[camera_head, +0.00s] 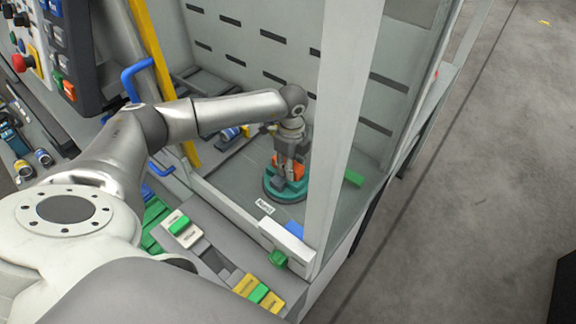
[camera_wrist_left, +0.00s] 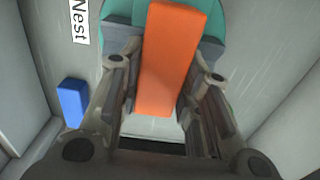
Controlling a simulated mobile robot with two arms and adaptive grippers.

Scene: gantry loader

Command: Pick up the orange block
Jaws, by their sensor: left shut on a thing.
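The orange block (camera_head: 293,172) is at the green round fixture (camera_head: 270,190) inside the cabinet in the head view. In the left wrist view the orange block (camera_wrist_left: 168,55) stands long and upright in the picture between my fingers. The green fixture (camera_wrist_left: 122,12) shows behind it. My left gripper (camera_head: 287,165) reaches down into the cabinet and is shut on the orange block; its fingers (camera_wrist_left: 165,70) flank the block on both sides. I cannot tell whether the block still touches the fixture. My right gripper is not in view.
A "Nest" label (camera_wrist_left: 80,20) and a blue block (camera_wrist_left: 72,102) lie beside the fixture. A green block (camera_head: 353,178) lies to its right. A pale upright post (camera_head: 342,110) stands close to the right of my left gripper.

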